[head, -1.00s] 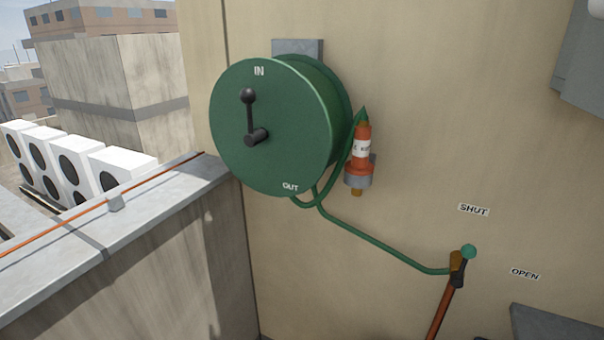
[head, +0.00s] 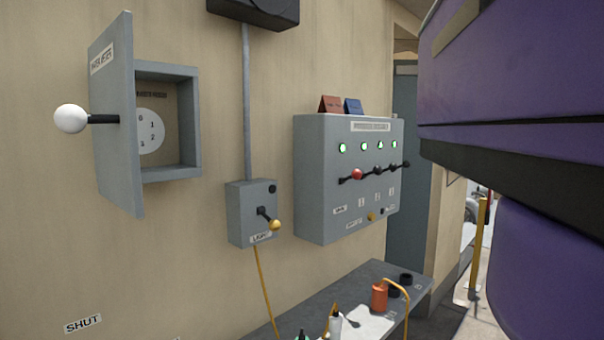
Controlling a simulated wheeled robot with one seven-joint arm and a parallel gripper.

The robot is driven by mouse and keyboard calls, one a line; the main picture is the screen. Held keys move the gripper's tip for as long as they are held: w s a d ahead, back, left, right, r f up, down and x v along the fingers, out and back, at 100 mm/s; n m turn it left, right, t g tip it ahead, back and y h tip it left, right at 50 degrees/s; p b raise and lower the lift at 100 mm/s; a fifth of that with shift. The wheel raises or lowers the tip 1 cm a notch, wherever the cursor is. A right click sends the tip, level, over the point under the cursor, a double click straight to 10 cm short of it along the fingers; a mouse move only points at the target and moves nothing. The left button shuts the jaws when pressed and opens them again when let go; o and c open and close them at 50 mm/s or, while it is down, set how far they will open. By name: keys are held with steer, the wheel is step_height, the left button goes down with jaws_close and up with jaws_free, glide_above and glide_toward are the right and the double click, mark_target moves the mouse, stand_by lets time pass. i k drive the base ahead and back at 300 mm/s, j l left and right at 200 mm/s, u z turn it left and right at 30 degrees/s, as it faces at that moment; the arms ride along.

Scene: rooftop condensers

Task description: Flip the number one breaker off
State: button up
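A grey breaker panel (head: 312,190) is mounted on the tan wall, right of the middle. Its front carries a row of green lights (head: 343,148), all lit, above a row of levers, one with a red knob (head: 358,174) and others dark (head: 378,170). Small labels sit under the levers, but their numbers are too small to read, so I cannot tell which is number one. The levers stick out towards the front. My gripper is not in view; a large purple and black part of my arm fills the right side and hides what lies behind it.
A meter box (head: 190,110) has its door (head: 115,150) swung open, with a white knob (head: 71,118). A light switch box (head: 242,200) with a yellow-tipped lever (head: 274,225) hangs left of the panel. Below is a grey bench (head: 385,268) with an orange container (head: 380,297).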

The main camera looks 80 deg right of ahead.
mark_target(376, 170)
steer(key=z, duration=2.15)
